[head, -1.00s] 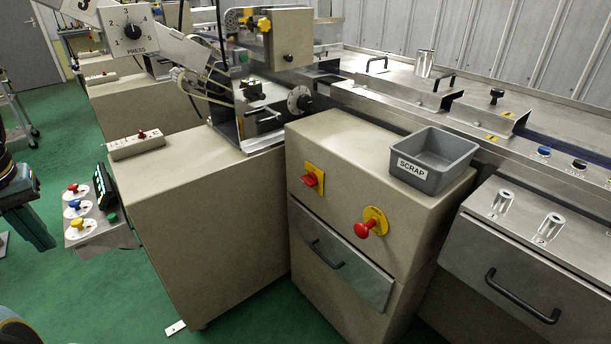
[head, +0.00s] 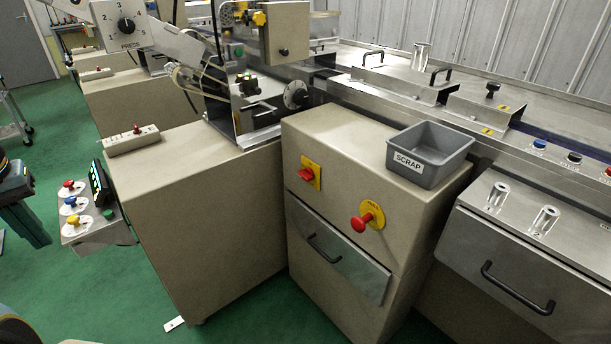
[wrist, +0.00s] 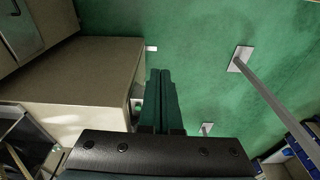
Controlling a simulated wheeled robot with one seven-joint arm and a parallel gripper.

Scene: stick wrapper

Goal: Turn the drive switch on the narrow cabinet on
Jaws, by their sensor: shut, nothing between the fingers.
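The narrow cabinet (head: 340,270) stands in the middle of the head view. On its upper front is a red rotary switch (head: 306,174) on a yellow plate. Right of and below it is a red mushroom button (head: 362,222) on a round yellow plate. Any lettering by the switch is too small to read. My gripper (head: 40,238) is at the left edge of the head view, well away from the switch. In the wrist view my gripper (wrist: 160,74) points over the green floor, its two dark green fingers together and empty.
A wider beige cabinet (head: 210,215) stands between my gripper and the narrow cabinet. A control box (head: 85,215) with coloured knobs juts from its left side. A grey scrap bin (head: 430,155) sits on the narrow cabinet. A metal post (wrist: 265,90) stands on the floor in the wrist view.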

